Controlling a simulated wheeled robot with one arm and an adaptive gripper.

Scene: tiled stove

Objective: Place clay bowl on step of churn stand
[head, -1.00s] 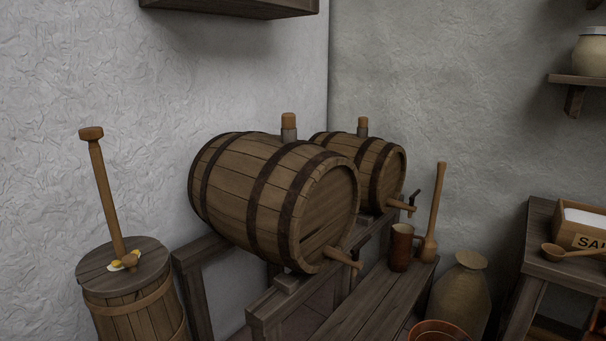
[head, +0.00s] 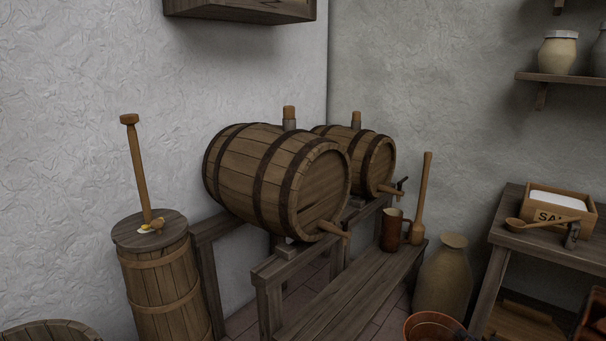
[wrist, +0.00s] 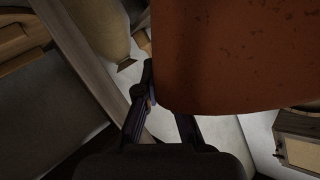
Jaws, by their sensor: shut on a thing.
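The clay bowl, orange-brown, fills the upper right of the wrist view (wrist: 236,58). My gripper (wrist: 160,104) is shut on its wall; the bowl hides part of the fingers. In the head view the bowl's rim (head: 434,316) shows at the bottom edge, cut off by the frame. The wooden stand (head: 268,268) bears two barrels. Its low plank step (head: 345,295) runs in front of the barrels, left of the bowl in the picture. A brown mug (head: 391,232) and a wooden masher (head: 420,200) stand at the step's far end.
A clay jar (head: 443,280) stands on the floor right of the step. A table (head: 510,232) with a salt box (head: 560,205) and ladle is at the right. A churn (head: 160,280) with a plunger stands at the left. The step's near part is clear.

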